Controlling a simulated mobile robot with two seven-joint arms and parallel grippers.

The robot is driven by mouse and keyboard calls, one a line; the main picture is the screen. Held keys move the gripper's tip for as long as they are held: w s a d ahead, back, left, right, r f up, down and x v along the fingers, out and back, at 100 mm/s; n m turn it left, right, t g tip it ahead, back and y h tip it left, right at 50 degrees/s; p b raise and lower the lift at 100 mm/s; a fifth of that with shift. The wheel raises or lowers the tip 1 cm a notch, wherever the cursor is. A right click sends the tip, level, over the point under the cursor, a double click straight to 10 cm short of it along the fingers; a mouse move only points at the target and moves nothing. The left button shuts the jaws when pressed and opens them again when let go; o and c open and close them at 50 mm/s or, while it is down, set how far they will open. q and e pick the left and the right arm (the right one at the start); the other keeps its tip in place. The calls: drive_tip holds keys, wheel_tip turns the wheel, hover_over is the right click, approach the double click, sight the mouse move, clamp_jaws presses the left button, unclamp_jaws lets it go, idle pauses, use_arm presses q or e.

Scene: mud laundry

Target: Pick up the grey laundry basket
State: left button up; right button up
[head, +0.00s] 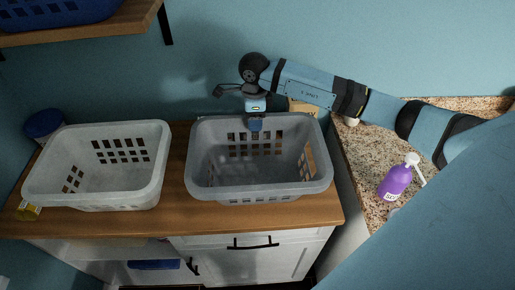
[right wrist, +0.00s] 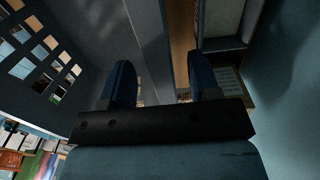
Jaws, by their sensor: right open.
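The grey laundry basket (head: 205,165) stands upright on the wooden counter, right of a paler basket. My right gripper (head: 255,124) points down at the middle of its far rim, with the fingers overlapping the far wall in the head view. In the right wrist view the two fingers (right wrist: 161,85) are apart. The basket's slotted wall (right wrist: 85,35) fills the left side, and a grey edge runs up between the fingers. I cannot tell whether either finger touches the rim. The basket looks empty. My left gripper is out of view.
A paler, whitish basket (head: 100,196) stands left on the wooden counter (head: 177,185). A purple pump bottle (head: 394,183) stands on the granite counter (head: 362,150) at right. A shelf (head: 85,27) with a blue basket (head: 55,10) hangs upper left. The wall is close behind.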

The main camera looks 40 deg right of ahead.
clamp_jaws()
drive_tip(key=shift+r, duration=0.1)
